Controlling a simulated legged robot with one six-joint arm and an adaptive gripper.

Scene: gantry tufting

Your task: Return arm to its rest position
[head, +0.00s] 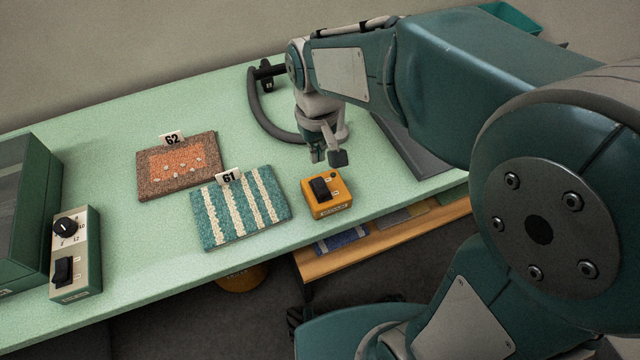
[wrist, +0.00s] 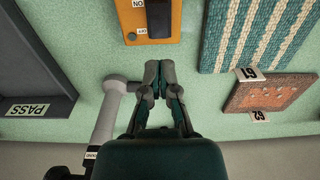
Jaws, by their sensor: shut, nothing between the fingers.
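My gripper (head: 328,156) hangs fingers down above the green table (head: 110,235), behind the orange switch box (head: 327,196) in the head view. In the wrist view the gripper (wrist: 158,88) has its fingertips together with nothing between them. The orange box with its black rocker (wrist: 160,18) lies just past the fingertips there, apart from them. My arm reaches in from the right of the head view.
Striped sample 61 (head: 240,210) and orange sample 62 (head: 178,166) lie to the left. A green control box with a dial (head: 75,255) stands at far left. A dark tray marked PASS (wrist: 62,95) and a grey post (wrist: 108,118) are close to my gripper.

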